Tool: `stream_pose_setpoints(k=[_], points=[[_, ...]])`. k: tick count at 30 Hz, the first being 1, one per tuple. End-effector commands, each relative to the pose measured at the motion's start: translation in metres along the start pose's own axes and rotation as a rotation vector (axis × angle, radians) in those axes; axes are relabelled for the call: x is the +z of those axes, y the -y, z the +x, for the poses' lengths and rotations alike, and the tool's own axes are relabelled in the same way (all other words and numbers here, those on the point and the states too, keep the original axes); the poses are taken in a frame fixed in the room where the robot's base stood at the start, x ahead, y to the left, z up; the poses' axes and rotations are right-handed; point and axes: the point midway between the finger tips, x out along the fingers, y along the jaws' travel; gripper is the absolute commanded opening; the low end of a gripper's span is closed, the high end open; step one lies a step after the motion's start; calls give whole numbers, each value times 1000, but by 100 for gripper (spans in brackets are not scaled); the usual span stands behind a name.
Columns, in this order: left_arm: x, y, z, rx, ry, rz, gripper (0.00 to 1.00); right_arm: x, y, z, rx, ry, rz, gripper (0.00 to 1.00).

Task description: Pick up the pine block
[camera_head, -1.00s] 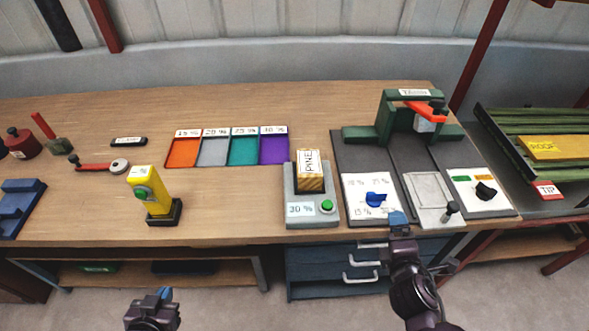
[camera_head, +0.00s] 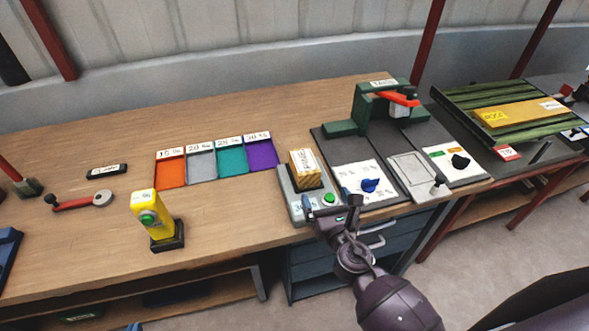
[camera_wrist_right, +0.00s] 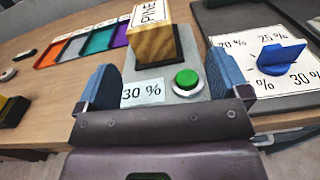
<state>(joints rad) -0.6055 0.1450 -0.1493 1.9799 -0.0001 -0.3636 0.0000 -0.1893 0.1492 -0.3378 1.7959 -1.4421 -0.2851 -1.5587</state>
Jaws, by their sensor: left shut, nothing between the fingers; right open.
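The pine block (camera_head: 305,170), a wooden block with a PINE label on top, stands on the dark pad of a grey device (camera_head: 290,205) with a green button and a 30 % label. In the right wrist view the block (camera_wrist_right: 153,40) is beyond my fingertips, roughly between their lines. My right gripper (camera_head: 331,210) is open and empty at the device's front edge, not touching the block. Its two blue fingers (camera_wrist_right: 164,85) flank the 30 % label and button. Only a blue tip of my left gripper (camera_head: 133,327) shows at the bottom edge, shut and away from the block.
A panel with a blue knob (camera_head: 370,186) lies just right of the device. A green press (camera_head: 375,112) with a red lever stands behind it. Coloured trays (camera_head: 202,164) lie to the left, and a yellow handheld meter (camera_head: 150,215) stands front left. Bare bench lies between meter and device.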

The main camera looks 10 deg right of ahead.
Motion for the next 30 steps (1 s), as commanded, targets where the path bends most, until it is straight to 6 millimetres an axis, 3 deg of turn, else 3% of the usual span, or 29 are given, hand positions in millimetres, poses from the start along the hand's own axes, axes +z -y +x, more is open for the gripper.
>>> stream_pose_setpoints(k=[5, 15, 22, 30], points=[[0, 0, -1, 0, 1, 0, 0, 2, -4, 10, 16, 10, -62, 94], [-1, -2, -2, 1, 2, -5, 0, 2, -6, 53, 15, 9, -59, 94], [-1, -2, -2, 1, 3, -5, 0, 1, -8, 67, 14, 9, -57, 94], [1, -2, -1, 0, 4, -5, 0, 0, -14, 101, 15, 9, -56, 94]])
